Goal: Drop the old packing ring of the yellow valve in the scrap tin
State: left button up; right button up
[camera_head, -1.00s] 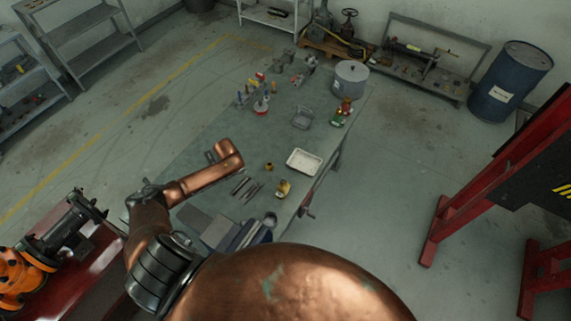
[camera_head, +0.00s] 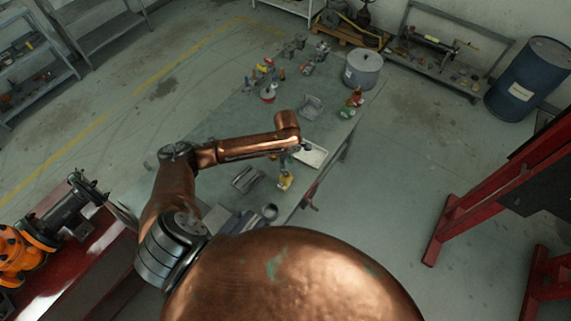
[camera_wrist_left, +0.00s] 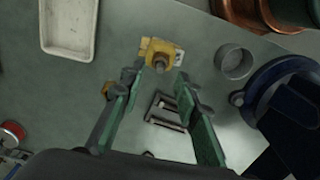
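The yellow valve (camera_head: 285,182) stands on the grey workbench. In the left wrist view its yellow body (camera_wrist_left: 150,46) lies just beyond my fingertips, with a brownish round fitting on it. I cannot make out the packing ring. My left gripper (camera_wrist_left: 160,82) is open and empty above the bench, its green fingers spread on both sides of the space before the valve. A round grey open tin (camera_wrist_left: 235,62), which looks like the scrap tin, stands right of the valve; it also shows in the head view (camera_head: 269,212). My right gripper is not in view.
A white tray (camera_wrist_left: 68,27) lies left of the valve. A blue vise-like body (camera_wrist_left: 285,95) stands at the right. A grey pot (camera_head: 362,68) stands at the bench's far end.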

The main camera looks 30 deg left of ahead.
pick_arm(q)
jog(key=shift+a+f+b, duration=0.1)
jog(key=shift+f+b, duration=1.25)
jog(key=shift+b, duration=0.25)
jog(key=shift+s+f, duration=0.1)
jog(key=shift+f, duration=1.25)
jog(key=shift+p, duration=0.45)
jog(key=shift+c, duration=0.7)
